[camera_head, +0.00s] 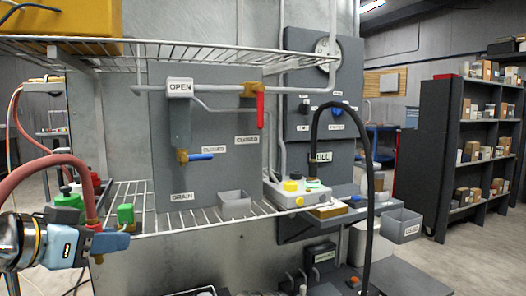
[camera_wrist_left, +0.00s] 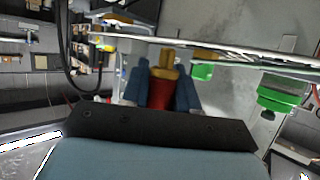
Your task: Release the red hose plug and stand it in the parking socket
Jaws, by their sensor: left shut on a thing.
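My left gripper (camera_head: 104,242) is at the lower left in the head view, shut on the red hose plug (camera_head: 91,218). The pinkish-red hose (camera_head: 62,161) arcs over and down to the plug. In the left wrist view the blue fingers of my left gripper (camera_wrist_left: 163,92) sit on both sides of the red plug (camera_wrist_left: 169,95), and its brass tip (camera_wrist_left: 168,66) points away. The plug is held in front of the wire shelf's left part. I cannot tell which fitting is the parking socket. My right gripper is not in view.
A green block (camera_head: 125,214) stands on the wire shelf (camera_head: 190,222) beside the gripper, with a green bottle-like thing (camera_head: 68,205) behind. A grey bin (camera_head: 234,204) and a white box with yellow knobs (camera_head: 297,191) stand farther right. A black hose (camera_head: 371,190) hangs in front.

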